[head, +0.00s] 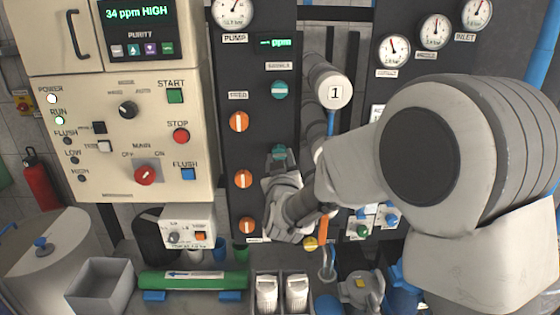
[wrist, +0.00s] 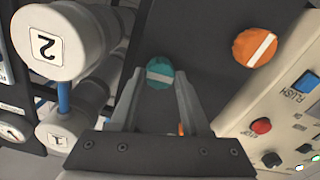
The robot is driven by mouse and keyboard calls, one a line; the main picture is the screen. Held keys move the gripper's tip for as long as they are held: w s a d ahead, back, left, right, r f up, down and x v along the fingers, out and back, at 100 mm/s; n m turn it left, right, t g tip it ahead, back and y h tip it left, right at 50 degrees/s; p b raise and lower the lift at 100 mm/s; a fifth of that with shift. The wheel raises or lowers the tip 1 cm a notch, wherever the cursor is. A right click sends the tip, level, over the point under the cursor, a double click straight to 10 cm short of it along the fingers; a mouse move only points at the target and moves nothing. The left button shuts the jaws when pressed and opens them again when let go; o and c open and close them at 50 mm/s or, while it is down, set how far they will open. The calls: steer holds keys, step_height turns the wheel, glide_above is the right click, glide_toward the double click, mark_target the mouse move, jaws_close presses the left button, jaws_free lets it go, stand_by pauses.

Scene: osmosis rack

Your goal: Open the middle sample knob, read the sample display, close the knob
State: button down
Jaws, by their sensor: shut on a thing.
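The middle sample knob (head: 279,152) is the teal one partly covered by my gripper on the dark panel. In the wrist view the knob (wrist: 160,72) shows face-on with a white bar, lying about across the direction of the orange knob's bar. My gripper (head: 281,168) is at this knob, with its fingertips (wrist: 159,82) on either side, shut on it. The small sample display (head: 276,42) at the panel top is lit green; "ppm" is legible, the characters before it are not clear. The upper teal knob (head: 280,90) has its bar horizontal. My arm hides the panel below.
Orange knobs (head: 239,121) stand in a column left of the teal ones. The cream panel (head: 110,180) carries buttons and a screen reading "34 ppm HIGH" (head: 138,14). A cylinder marked 1 (head: 334,93) juts out right of the knobs.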

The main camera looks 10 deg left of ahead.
steer(key=n+b, duration=0.2)
steer(key=n, duration=0.2)
steer(key=shift+f, duration=0.1)
steer(key=n, duration=0.4)
steer(key=shift+n, duration=0.3)
steer(key=n, duration=0.4)
steer(key=shift+n+p, duration=0.3)
steer(key=shift+p, duration=0.1)
steer(key=shift+n+p, duration=0.55)
steer(key=shift+n, duration=1.25)
steer(key=shift+c, duration=1.9)
jaws_free()
steer(key=shift+s, duration=0.1)
